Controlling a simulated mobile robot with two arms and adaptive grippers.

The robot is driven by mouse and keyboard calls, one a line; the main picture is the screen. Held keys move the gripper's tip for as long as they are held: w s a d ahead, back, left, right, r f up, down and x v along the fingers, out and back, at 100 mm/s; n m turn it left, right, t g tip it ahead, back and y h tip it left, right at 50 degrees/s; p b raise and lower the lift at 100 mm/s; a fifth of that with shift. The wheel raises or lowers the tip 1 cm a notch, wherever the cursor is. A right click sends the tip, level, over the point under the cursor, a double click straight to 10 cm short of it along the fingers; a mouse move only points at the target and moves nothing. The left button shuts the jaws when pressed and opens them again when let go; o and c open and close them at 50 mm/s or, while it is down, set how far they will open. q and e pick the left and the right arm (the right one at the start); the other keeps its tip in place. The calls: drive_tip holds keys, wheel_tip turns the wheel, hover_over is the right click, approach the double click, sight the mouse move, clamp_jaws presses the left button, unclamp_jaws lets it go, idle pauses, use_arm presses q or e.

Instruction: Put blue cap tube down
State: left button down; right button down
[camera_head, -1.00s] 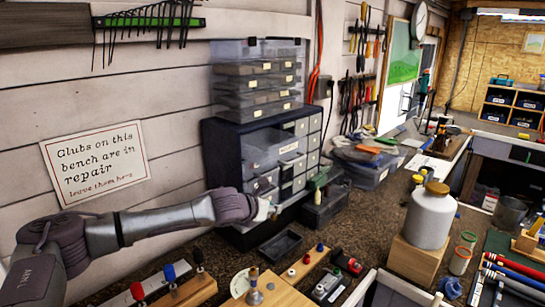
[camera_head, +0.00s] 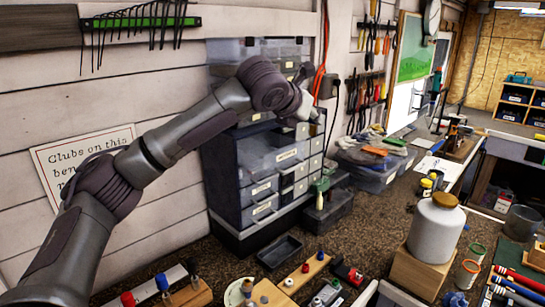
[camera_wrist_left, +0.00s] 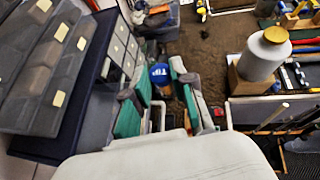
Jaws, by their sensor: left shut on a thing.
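My left gripper (camera_head: 310,107) is raised in front of the upper right part of the drawer cabinet (camera_head: 228,178), high above the bench. In the left wrist view the two green-padded fingers (camera_wrist_left: 160,86) are closed around the blue cap tube (camera_wrist_left: 160,73). Its round blue cap with pale lettering faces the camera between the fingertips. The tube's body below the cap is mostly hidden. In the head view the tube cannot be made out clearly. My right gripper is in neither view.
A shallow black tray (camera_head: 280,252) lies on the bench (camera_head: 372,228) before the cabinet. A white jar (camera_head: 435,228) stands on a wooden block (camera_head: 414,272) to the right. Small holders and parts crowd the front edge. Bare bench lies between the tray and the jar.

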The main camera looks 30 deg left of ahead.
use_arm(q)
drive_tip(key=a+f+p, duration=0.1)
drive_tip(key=a+f, duration=0.1)
drive_tip(key=a, duration=0.2)
drive_tip(key=w+a+f+p, duration=0.1)
drive_tip(key=a+f+p, duration=0.1)
drive_tip(key=a, duration=0.2)
drive_tip(key=a+f+p, duration=0.1)
drive_tip(key=a, duration=0.3)
drive_tip(key=shift+w+f+p, duration=0.15)
drive_tip(key=shift+f+p, duration=0.2)
drive_tip(key=shift+f, duration=0.05)
wheel_tip(320, 180, down, 4)
drive_tip(key=shift+r+p, duration=0.1)
drive_tip(key=shift+p, duration=0.65)
drive_tip(key=shift+f, duration=0.2)
drive_tip(key=c, duration=1)
unclamp_jaws()
drive_tip(key=shift+o, duration=0.2)
